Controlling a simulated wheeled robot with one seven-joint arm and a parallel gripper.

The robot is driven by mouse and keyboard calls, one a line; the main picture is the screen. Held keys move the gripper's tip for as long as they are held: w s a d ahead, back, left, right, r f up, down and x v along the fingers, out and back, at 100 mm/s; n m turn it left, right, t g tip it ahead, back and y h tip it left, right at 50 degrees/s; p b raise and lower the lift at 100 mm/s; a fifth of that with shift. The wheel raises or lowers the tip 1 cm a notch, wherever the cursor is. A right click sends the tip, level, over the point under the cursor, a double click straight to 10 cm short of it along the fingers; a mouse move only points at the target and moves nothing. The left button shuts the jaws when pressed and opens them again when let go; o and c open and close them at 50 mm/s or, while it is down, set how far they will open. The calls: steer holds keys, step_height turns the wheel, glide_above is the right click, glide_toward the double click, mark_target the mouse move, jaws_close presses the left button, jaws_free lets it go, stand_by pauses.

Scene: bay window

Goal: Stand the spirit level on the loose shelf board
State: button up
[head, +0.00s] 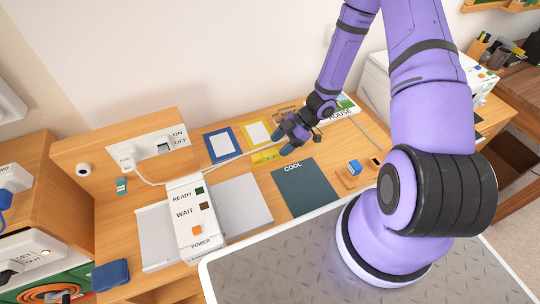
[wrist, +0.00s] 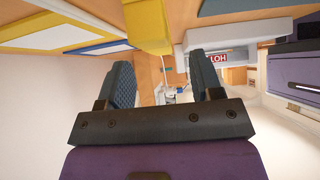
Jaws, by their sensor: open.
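The yellow spirit level (head: 266,158) lies on the wooden desk, below the framed sheets in the head view. A yellow block that looks like it shows at the top of the wrist view (wrist: 150,30), beyond the fingers. My gripper (head: 296,137) is open and empty, just up and right of the level in the head view. Its two dark fingers stand apart in the wrist view (wrist: 164,75), with nothing between them. I cannot tell surely which piece is the loose shelf board; a small wooden piece (head: 343,183) near a blue block is one candidate.
A dark "COOL" mat (head: 303,190) lies right of a white READY/WAIT/POWER box (head: 190,215) on grey plates. Blue-framed (head: 222,145) and yellow-framed (head: 257,134) sheets lie behind the level. A white cable crosses the desk. A blue block (head: 354,167) stands at the right.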

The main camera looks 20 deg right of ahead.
mark_target(271, 152)
steer(key=shift+x, duration=2.7)
steer(key=shift+w+a+r, duration=0.1)
steer(key=c, duration=1.1)
steer(key=shift+r, duration=0.1)
